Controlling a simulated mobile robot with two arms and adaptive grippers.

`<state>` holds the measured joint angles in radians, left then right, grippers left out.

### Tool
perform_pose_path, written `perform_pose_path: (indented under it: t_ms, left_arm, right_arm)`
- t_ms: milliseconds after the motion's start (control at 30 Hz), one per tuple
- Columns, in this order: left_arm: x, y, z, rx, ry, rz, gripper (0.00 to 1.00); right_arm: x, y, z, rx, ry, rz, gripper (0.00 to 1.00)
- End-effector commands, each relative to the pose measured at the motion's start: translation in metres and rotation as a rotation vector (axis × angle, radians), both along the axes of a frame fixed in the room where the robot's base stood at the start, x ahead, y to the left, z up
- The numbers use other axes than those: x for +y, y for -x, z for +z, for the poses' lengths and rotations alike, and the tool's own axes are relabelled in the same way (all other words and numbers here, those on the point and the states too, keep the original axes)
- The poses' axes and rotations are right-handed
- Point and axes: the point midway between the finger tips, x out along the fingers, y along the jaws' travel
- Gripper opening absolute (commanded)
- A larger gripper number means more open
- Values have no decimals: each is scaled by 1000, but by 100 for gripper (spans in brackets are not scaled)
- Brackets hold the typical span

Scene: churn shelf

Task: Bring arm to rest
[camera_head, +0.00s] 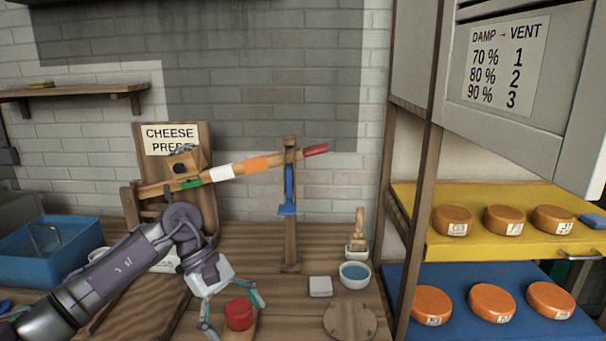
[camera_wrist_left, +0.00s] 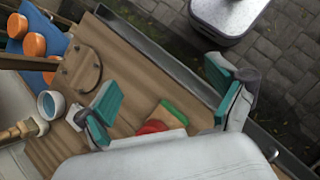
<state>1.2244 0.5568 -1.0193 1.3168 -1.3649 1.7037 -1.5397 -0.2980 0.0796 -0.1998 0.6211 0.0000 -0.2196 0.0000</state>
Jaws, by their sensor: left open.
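My left arm comes in from the left in the head view. Its gripper (camera_head: 232,311) is open above the wooden counter (camera_head: 245,240). A red cylinder-like piece (camera_head: 239,314) shows between the fingers in the head view, on a wooden piece. In the left wrist view the open fingers (camera_wrist_left: 168,98) are spread wide, and the red piece (camera_wrist_left: 152,127) and a green piece (camera_wrist_left: 180,112) show below them. I cannot tell whether a finger touches them. My right gripper is in neither view.
A cheese press (camera_head: 240,170) with a banded lever stands behind the gripper. A white bowl (camera_head: 355,275), a pale block (camera_head: 320,286) and a round wooden board (camera_head: 350,319) lie to the right. A shelf with yellow (camera_head: 480,240) and blue (camera_head: 460,330) boards holds cheeses. A blue bin (camera_head: 50,252) is left.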

Motion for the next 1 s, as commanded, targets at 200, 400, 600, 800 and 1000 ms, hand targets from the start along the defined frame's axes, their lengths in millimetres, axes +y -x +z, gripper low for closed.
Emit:
perform_pose_path:
  t_ms: [200,400,600,800,1000]
  left_arm:
    - [-69,14,-5,62,251,116,95]
    - [-144,33,19,258,622,344,95]
    - [-170,28,78,733,1117,774,95]
    - [-107,-5,78,1369,1500,1276,95]
    - [-12,0,-12,-1914,-1617,-1686,95]
  right_arm:
    - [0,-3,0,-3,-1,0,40]
    - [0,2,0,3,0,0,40]
    - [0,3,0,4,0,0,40]
    - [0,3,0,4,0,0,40]
    - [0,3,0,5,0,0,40]
